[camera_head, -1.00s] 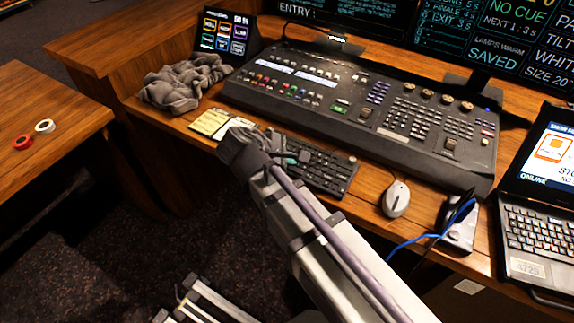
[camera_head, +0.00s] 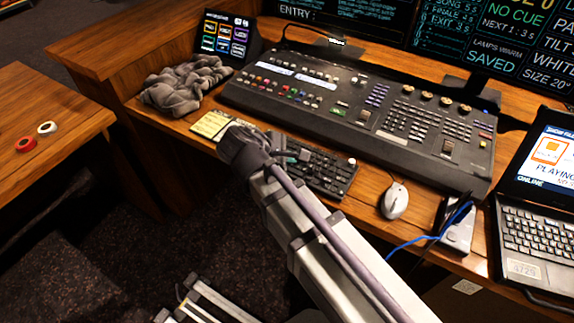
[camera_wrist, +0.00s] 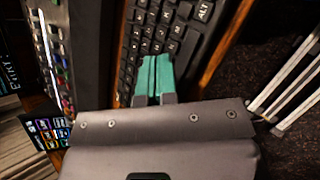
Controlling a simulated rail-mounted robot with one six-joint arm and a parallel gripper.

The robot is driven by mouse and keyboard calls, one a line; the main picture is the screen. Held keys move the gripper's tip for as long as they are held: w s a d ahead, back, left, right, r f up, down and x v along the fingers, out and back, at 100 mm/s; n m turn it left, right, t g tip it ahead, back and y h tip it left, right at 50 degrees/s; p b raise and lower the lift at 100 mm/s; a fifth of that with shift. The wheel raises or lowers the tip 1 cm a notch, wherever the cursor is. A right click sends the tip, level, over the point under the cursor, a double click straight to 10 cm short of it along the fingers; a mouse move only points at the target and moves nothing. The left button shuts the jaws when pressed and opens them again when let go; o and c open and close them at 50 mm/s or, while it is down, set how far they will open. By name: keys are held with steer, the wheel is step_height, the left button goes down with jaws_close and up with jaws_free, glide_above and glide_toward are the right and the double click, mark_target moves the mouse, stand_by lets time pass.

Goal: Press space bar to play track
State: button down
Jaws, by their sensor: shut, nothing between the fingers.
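The black keyboard (camera_head: 328,176) lies on the desk in front of the mixing console. My gripper (camera_head: 291,158) is at its left part, partly hidden behind my wrist in the head view. In the wrist view, the two teal fingertips (camera_wrist: 154,62) are together and empty, over the keys of the keyboard (camera_wrist: 140,30). I cannot tell whether they touch a key. An ALT key shows near the top right of the wrist view. I cannot clearly pick out the space bar. The laptop (camera_head: 545,235) at the right edge shows "PLAYING" on its screen (camera_head: 548,160).
The console (camera_head: 350,110) stands behind the keyboard. A mouse (camera_head: 395,200) and a device with a blue cable (camera_head: 459,228) are to its right. A yellow note (camera_head: 211,124) and a grey cloth (camera_head: 185,85) are to its left. Two tape rolls lie on the side table (camera_head: 60,105).

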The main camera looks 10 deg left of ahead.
step_height(320, 180, up, 5)
steer(key=p, duration=0.5)
steer(key=shift+r, duration=0.1)
stand_by(0.6)
